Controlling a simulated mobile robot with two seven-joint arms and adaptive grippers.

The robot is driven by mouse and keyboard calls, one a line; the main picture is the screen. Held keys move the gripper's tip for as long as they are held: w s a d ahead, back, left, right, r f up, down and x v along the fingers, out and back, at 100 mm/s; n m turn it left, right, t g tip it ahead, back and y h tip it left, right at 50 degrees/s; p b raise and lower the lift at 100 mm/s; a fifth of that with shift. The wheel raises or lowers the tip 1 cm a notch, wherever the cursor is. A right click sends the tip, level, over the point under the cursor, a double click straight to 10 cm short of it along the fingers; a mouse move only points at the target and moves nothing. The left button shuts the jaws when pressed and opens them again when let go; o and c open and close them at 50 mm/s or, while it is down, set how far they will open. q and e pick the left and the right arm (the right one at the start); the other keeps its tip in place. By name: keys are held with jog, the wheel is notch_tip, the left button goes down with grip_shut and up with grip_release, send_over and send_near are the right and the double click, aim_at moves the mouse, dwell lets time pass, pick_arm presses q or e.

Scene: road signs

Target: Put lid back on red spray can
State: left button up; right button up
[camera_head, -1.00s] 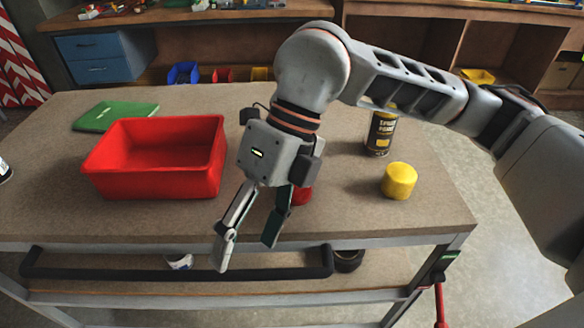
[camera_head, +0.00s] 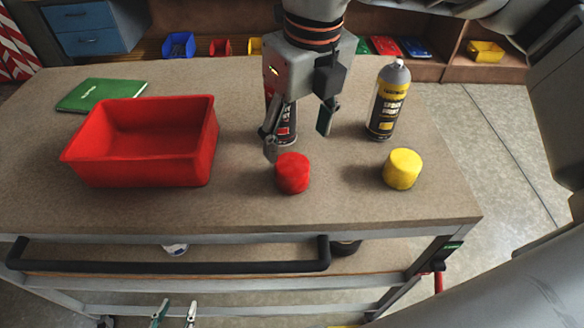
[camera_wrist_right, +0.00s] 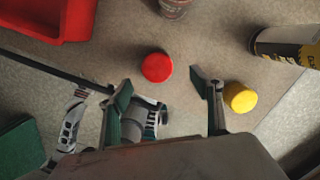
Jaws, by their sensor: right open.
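The red lid (camera_head: 292,173) stands on the workbench in front of the red spray can (camera_head: 287,137). My right gripper partly hides the can in the head view. In the right wrist view the red lid (camera_wrist_right: 157,67) lies just beyond and between the fingers, and the can's edge (camera_wrist_right: 174,8) shows at the top. My right gripper (camera_head: 299,136) is open and empty, pointing down above the bench, over the lid and can area. My left gripper (camera_head: 175,314) shows only its fingertips, apart, at the bottom of the head view, in front of the bench.
A yellow lid (camera_head: 402,169) and a black and yellow spray can (camera_head: 387,100) without a lid stand to the right. A red bin (camera_head: 140,170) and a green book (camera_head: 101,95) are at left. A black handle bar (camera_head: 170,262) runs along the bench front.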

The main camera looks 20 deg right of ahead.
aim_at(292, 164)
jog(key=shift+w+f, duration=0.15)
jog(key=shift+f, duration=1.1)
jog(key=shift+w+a+f+p, duration=0.1)
jog(key=shift+a+f+p, duration=0.1)
jog(key=shift+f, duration=1.1)
jog(key=shift+w+a+f+p, duration=0.1)
jog(key=shift+a+f, duration=0.1)
jog(key=shift+f, duration=1.1)
jog(key=c, duration=0.8)
